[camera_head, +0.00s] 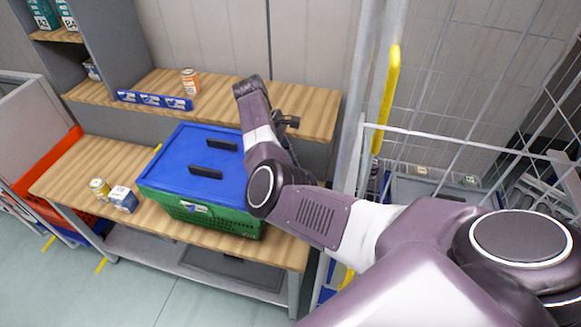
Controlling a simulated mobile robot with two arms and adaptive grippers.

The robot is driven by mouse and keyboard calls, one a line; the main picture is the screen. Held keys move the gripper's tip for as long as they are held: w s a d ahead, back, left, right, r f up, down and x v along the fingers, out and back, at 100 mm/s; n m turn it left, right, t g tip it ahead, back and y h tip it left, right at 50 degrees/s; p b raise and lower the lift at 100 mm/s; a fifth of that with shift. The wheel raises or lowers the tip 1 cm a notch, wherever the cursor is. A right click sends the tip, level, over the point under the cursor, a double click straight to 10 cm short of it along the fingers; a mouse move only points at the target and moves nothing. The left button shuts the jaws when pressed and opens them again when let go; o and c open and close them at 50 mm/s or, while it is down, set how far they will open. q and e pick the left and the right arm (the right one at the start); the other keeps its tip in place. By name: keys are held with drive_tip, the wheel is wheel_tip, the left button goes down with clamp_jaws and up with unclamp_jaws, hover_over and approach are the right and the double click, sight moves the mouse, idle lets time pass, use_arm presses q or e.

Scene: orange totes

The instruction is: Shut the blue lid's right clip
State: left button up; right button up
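The blue lid (180,160) lies flat on a green crate (228,218) that stands on the wooden bench. Two dark handles show on the lid. My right arm reaches in from the right and covers the right end of the lid, so the right clip is hidden. A small dark part of what looks like my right gripper (289,122) shows beyond the arm, at the right end of the crate. Its fingers are not clearly visible, and whether it is open or shut cannot be seen. My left gripper is not in view.
An orange can (190,82) and a blue strip (153,100) are on the shelf behind. A wire cage trolley (462,137) stands close on the right.

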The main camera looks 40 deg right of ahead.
drive_tip(key=c, duration=0.3)
drive_tip(key=p, duration=0.3)
drive_tip(key=shift+s+r+t+y, duration=0.2)
drive_tip(key=shift+s+t+y, duration=0.1)
drive_tip(key=shift+t, duration=0.1)
drive_tip(key=shift+s+d+f+t+y+p, duration=0.1)
drive_tip(key=shift+d+f+t+y+p, duration=0.05)
drive_tip(key=shift+f+t+y+p, duration=0.2)
drive_tip(key=shift+d+f, duration=0.1)
drive_tip(key=shift+f, duration=0.2)
drive_tip(key=shift+s+d+f+t+y, duration=0.1)
drive_tip(key=shift+f+t+y, duration=0.25)
drive_tip(key=shift+t+y, duration=0.5)
drive_tip(key=o, duration=1.1)
wheel_tip(320, 180, up, 12)
drive_tip(key=shift+r, duration=0.1)
